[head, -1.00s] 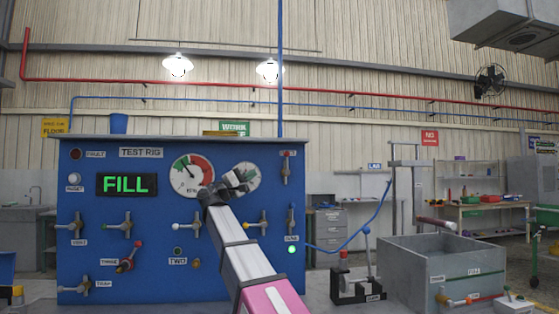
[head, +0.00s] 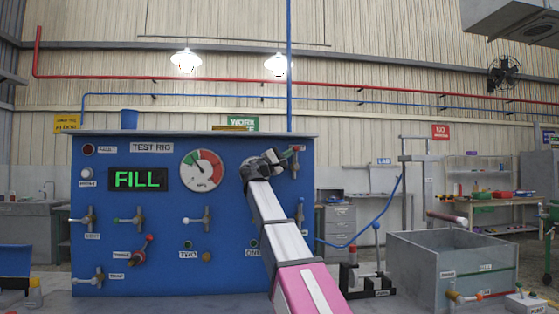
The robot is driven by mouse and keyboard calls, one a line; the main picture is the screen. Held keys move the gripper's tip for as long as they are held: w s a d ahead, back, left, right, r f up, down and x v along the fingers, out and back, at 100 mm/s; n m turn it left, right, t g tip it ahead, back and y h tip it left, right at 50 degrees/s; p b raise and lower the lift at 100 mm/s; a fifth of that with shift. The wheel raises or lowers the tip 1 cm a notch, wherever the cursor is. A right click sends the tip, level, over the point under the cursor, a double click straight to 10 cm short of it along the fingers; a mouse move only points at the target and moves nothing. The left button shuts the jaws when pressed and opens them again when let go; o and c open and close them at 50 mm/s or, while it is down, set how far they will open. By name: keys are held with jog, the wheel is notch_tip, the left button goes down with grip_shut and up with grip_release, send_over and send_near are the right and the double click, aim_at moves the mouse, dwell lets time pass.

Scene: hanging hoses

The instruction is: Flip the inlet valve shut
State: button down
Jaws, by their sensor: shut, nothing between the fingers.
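A small valve with a red-tipped handle (head: 294,164) sits at the top right of the blue test rig panel (head: 120,255), below the blue pipe that comes down from above. Its label is too small to read, so I cannot tell for certain that it is the inlet valve. My gripper (head: 276,158) is in front of the panel just left of this valve, shut and empty. I cannot tell whether it touches the handle. My gripper and arm hide the right gauge and part of the lower right panel.
Several other valves are on the panel, among them a white-tipped one (head: 206,221) and a red one (head: 140,252). A large gauge (head: 203,170) and a green FILL display (head: 138,180) are above. A grey tank (head: 420,270) stands to the right.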

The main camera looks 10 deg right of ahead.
aim_at(297, 150)
jog(key=shift+w+d+r, duration=0.1)
jog(key=shift+d+r, duration=0.1)
jog(key=shift+d, duration=0.15)
dwell(0.3)
jog(key=d+m+g+y, duration=0.1)
jog(key=y, duration=0.1)
jog(key=d+r+m+g+y, duration=0.1)
jog(key=d+y, duration=0.1)
jog(key=shift+m+g+y, duration=0.3)
jog(key=shift+g+y, duration=0.1)
jog(key=shift+d+f+m+g+y, duration=0.15)
jog(key=shift+d+f+y, duration=0.3)
jog(key=shift+d, duration=0.35)
jog(key=shift+d+f+m+g+y, duration=0.1)
jog(key=shift+d+f+y, duration=0.2)
jog(key=shift+d+y, duration=0.35)
jog(key=shift+d+f+m+g+y, duration=0.15)
jog(key=shift+d+f+y, duration=0.25)
jog(key=shift+d, duration=0.5)
